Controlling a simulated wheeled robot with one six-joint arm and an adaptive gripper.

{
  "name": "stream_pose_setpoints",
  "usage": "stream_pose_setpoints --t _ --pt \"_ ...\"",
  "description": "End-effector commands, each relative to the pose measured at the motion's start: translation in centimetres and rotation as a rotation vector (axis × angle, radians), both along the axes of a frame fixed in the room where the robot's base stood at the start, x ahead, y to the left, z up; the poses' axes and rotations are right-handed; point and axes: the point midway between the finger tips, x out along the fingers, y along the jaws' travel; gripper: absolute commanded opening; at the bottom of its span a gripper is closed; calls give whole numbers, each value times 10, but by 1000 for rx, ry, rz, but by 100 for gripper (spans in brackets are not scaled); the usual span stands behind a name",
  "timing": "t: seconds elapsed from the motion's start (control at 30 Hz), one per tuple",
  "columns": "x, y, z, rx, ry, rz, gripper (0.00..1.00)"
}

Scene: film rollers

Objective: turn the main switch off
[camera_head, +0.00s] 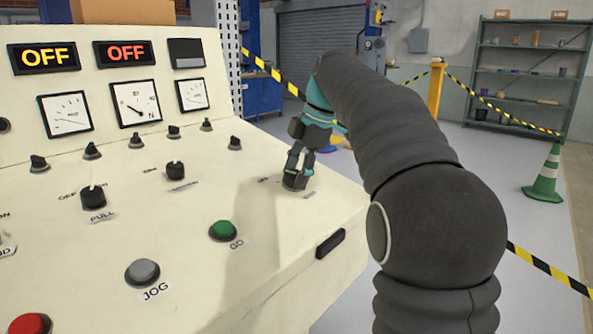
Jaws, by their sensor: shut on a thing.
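My gripper (296,170) reaches down to the right side of the cream control panel (270,240). Its fingers are shut around a dark round knob (294,183) on the sloped panel face. Small lettering beside the knob is partly hidden and hard to read, so I cannot tell its position. Two display windows at the upper left, one yellow (45,57) and one red (126,52), both read OFF. A third window (186,53) is dark.
The panel also carries a green GO button (223,231), a grey JOG button (142,272), a red button (29,324), a PULL knob (93,198) and several small knobs. Striped tape (548,267), a green cone (545,175) and shelves (528,73) stand to the right.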

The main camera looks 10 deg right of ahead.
Motion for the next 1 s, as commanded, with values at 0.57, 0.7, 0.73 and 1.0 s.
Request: stream_pose_setpoints --t 0.57,0.7,0.73,1.0 --pt "0 0 -1 -35 -25 190 18" --pt "0 0 -1 -36 -25 194 18" --pt "0 0 -1 -36 -25 194 18" --pt "0 0 -1 -37 -25 193 68"
